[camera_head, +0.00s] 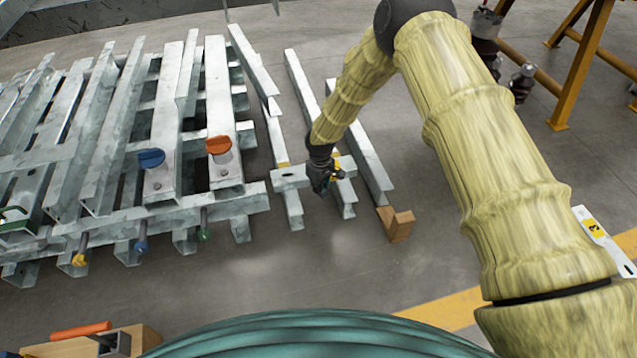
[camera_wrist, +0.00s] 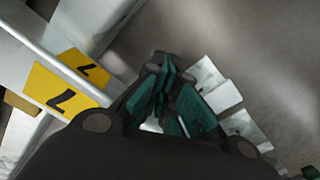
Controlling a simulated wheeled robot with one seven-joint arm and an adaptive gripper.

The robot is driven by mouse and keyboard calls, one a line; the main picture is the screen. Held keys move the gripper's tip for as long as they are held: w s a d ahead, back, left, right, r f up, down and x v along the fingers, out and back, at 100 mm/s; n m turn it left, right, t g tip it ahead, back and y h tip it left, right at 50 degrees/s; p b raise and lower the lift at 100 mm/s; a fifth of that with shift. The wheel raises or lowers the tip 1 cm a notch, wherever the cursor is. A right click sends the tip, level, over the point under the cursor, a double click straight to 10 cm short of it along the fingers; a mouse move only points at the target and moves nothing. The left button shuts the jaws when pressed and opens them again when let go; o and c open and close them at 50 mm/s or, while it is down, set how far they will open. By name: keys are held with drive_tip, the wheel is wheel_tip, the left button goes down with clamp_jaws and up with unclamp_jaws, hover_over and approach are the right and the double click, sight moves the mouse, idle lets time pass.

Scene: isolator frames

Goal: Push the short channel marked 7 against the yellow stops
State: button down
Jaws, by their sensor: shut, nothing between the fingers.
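The short channel (camera_head: 290,178) is a grey metal piece lying across longer channels in the head view, left of my gripper. In the wrist view the short channel (camera_wrist: 25,50) fills the left side and carries yellow labels with a black 7. A small yellow piece (camera_head: 283,164) shows behind the channel, probably a stop. Other stops are hidden or unclear.
A stack of galvanized channels (camera_head: 100,190) with blue and orange caps stands at left. Long channels (camera_head: 370,165) lie under and right of my gripper, with a wooden block (camera_head: 396,224) at their near end. An orange frame (camera_head: 585,60) stands far right.

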drive_tip(key=shift+r, duration=0.1)
wheel_tip(320, 180, up, 9)
drive_tip(key=p, duration=0.7)
idle(0.6)
drive_tip(key=s+d+f+m+y, duration=0.1)
drive_tip(key=s+d+f+m, duration=0.2)
drive_tip(key=s, duration=0.6)
drive_tip(key=s+d+f, duration=0.3)
drive_tip(key=s+d, duration=0.2)
drive_tip(key=s, duration=0.3)
drive_tip(key=s+d+f+m+y, duration=0.1)
drive_tip(key=s+d+f+m, duration=0.2)
drive_tip(key=s, duration=0.6)
drive_tip(key=s+d+r+m+h, duration=0.1)
drive_tip(key=s+d+r, duration=0.1)
drive_tip(key=s+d, duration=0.35)
drive_tip(key=s+d+r+m, duration=0.1)
drive_tip(key=s+d, duration=0.1)
drive_tip(key=s, duration=0.6)
drive_tip(key=s+d+r+m+h, duration=0.1)
drive_tip(key=s+d+r, duration=0.1)
drive_tip(key=s+d, duration=0.35)
wheel_tip(320, 180, up, 38)
drive_tip(key=s+a+p, duration=0.1)
drive_tip(key=p, duration=3.7)
drive_tip(key=shift+a, duration=0.4)
